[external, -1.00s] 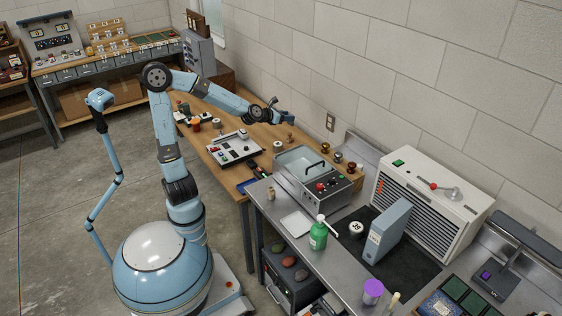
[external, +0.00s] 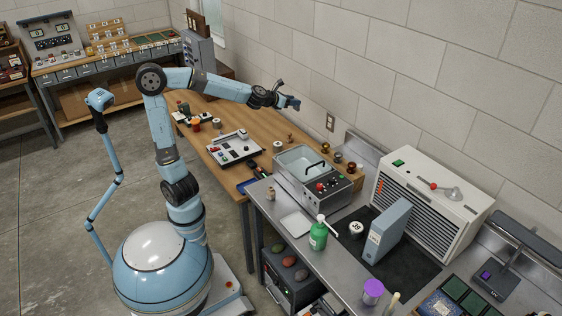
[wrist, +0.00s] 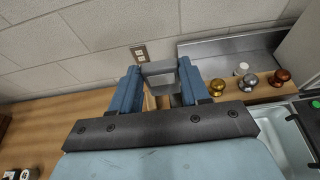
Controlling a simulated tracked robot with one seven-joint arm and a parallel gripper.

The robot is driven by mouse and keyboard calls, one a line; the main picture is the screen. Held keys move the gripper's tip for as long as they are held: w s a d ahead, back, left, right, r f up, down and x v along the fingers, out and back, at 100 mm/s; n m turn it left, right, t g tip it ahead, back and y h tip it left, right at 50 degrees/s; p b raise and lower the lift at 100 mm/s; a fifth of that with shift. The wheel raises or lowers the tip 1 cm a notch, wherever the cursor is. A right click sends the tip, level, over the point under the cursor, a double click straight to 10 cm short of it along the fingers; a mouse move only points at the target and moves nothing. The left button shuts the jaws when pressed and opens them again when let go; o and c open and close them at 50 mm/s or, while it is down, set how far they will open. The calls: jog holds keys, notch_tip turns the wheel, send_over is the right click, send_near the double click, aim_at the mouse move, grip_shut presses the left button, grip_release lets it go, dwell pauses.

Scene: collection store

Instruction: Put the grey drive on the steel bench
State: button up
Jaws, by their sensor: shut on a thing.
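My gripper (external: 292,103) is raised above the wooden bench, close to the wall. In the wrist view its two blue fingers (wrist: 160,82) are shut on a small grey block, which looks like the grey drive (wrist: 160,70). The drive is too small to make out clearly in the external view. The steel bench (external: 345,270) stands at the lower right, to the right of and nearer the camera than my gripper.
The steel bench bears a basin unit (external: 320,185), white tray (external: 297,223), green pump bottle (external: 318,236), dark mat (external: 405,268), blue-grey case (external: 388,232) and purple-lidded jar (external: 372,291).

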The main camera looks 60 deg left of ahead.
jog(key=shift+w+d+r, duration=1.5)
jog(key=shift+d+r, duration=0.15)
jog(key=shift+d, duration=1.35)
jog(key=shift+w+d+r, duration=1.5)
jog(key=shift+d+r, duration=0.1)
jog(key=shift+d, duration=1.4)
jog(key=w+d, duration=0.2)
jog(key=d, duration=1.3)
jog(key=s+d+f, duration=0.2)
jog(key=s+d, duration=0.2)
jog(key=d, duration=0.6)
jog(key=s+d+f, duration=0.2)
jog(key=s+d, duration=0.2)
jog(key=d, duration=0.6)
jog(key=s+d+f, duration=0.2)
jog(key=s+d, duration=0.3)
jog(key=d, duration=0.5)
jog(key=s+d+f, duration=0.3)
jog(key=s+d, duration=0.9)
jog(key=s, duration=0.2)
notch_tip(320, 180, down, 28)
jog(key=shift+w+a+r, duration=0.1)
